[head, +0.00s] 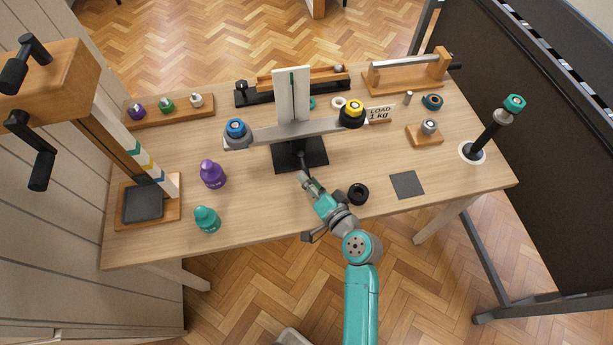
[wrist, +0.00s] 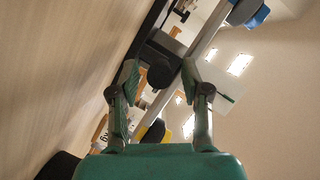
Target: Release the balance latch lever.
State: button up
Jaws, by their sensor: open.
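The balance has a black base (head: 318,158), a pale upright post (head: 291,90) and a grey beam (head: 285,132). The beam tilts, its right end higher in the picture. A blue-topped weight (head: 237,131) sits on its left end and a yellow-topped black weight (head: 352,113) on its right. My gripper (head: 303,179) is open in front of the base. In the wrist view my gripper (wrist: 160,76) has a dark rounded knob (wrist: 160,72) in line between its spread fingertips; it may be the latch lever's end. I cannot tell whether it is inside the jaws.
A black ring (head: 358,194) lies right of my gripper, with a dark square pad (head: 407,185) beyond. A "LOAD 1 kg" sign (head: 380,114) stands behind. The table's front strip is mostly clear.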

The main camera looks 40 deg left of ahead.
jog(key=shift+x, duration=0.85)
grip_shut()
